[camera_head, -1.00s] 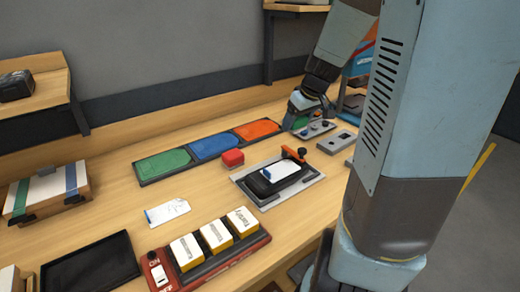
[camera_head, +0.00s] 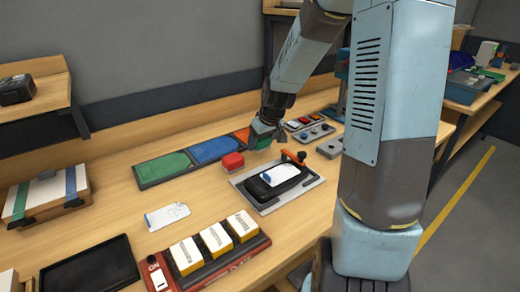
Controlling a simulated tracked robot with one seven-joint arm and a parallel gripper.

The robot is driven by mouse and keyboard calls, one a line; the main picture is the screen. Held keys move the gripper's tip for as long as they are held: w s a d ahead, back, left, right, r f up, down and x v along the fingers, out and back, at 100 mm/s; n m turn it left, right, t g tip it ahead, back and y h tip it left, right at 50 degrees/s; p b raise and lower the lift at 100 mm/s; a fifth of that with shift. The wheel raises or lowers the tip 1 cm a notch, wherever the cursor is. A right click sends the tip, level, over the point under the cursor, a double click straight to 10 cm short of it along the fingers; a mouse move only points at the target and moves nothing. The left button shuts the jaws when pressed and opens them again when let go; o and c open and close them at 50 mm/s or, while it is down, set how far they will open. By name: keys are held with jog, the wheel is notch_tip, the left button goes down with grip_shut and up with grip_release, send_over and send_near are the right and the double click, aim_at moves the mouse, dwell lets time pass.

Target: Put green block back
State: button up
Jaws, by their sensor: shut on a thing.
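My gripper (camera_head: 268,142) is shut on the green block (camera_head: 258,128) and holds it in front of the orange pad. The block is small in view and partly hidden by the fingers. A dark tray holds a green pad (camera_head: 163,168), a blue pad (camera_head: 213,149) and an orange pad (camera_head: 241,134) in a row from left to right. My gripper covers part of the orange pad. A red block (camera_head: 233,161) stands just in front of the row, to the left of and below my gripper.
A grey fixture with a black holder and orange clamp (camera_head: 276,182) stands right of centre. A red box with yellow-white blocks (camera_head: 205,252), a black tray (camera_head: 90,266), a white card (camera_head: 167,215) and a striped wooden case (camera_head: 48,198) lie nearer. Button panels (camera_head: 308,125) are behind.

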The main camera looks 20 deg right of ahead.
aim_at(261, 149)
notch_tip(261, 149, down, 3)
jog(key=shift+f, duration=0.2)
jog(key=o, duration=1)
